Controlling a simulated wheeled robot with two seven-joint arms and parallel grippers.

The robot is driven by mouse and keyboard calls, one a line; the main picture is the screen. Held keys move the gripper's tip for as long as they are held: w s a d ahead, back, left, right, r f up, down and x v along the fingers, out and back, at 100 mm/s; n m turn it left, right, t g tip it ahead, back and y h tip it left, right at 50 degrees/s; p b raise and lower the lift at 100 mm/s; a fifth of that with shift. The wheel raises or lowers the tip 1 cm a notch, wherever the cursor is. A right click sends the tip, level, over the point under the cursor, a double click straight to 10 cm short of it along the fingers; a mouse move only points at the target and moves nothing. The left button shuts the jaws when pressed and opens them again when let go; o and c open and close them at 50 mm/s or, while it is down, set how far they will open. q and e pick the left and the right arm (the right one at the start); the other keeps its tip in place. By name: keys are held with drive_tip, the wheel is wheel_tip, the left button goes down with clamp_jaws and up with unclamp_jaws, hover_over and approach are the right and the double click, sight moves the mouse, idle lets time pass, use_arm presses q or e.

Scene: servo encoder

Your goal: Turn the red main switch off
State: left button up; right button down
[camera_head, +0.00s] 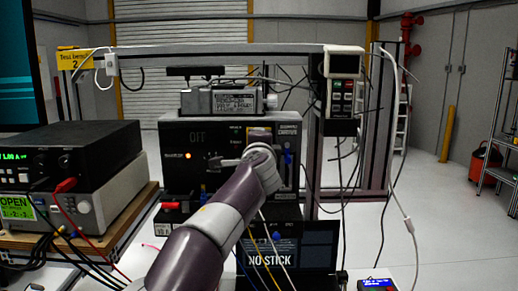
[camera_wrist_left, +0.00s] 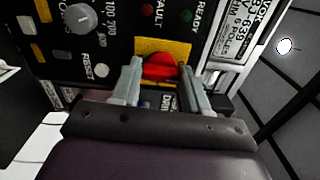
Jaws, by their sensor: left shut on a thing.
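The red main switch (camera_wrist_left: 160,68) is a red knob on a yellow plate (camera_wrist_left: 178,47) on a dark panel, seen in the left wrist view. My left gripper (camera_wrist_left: 160,78) has one finger on each side of the knob and is shut on it. In the head view my left arm reaches up to the front of the dark control box (camera_head: 185,140). There my wrist hides the knob, and only part of the yellow plate (camera_head: 260,132) shows. My right gripper is in neither view.
A grey knob (camera_wrist_left: 80,17) and a white reset button (camera_wrist_left: 101,70) sit beside the switch. Stacked instruments (camera_head: 75,150) with red and black leads stand at the left. A handheld pendant (camera_head: 342,90) hangs at the right with loose cables.

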use_arm(q)
drive_tip(key=shift+n, duration=0.4)
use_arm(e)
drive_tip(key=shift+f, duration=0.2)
use_arm(q)
drive_tip(key=o, duration=1.1)
drive_tip(key=shift+c, duration=0.2)
use_arm(e)
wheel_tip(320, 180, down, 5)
drive_tip(key=b, duration=0.5)
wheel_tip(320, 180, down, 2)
drive_tip(key=b, duration=0.2)
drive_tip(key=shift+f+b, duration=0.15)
drive_tip(key=shift+b, duration=0.15)
use_arm(q)
drive_tip(key=s, duration=1.2)
drive_tip(key=shift+s, duration=0.35)
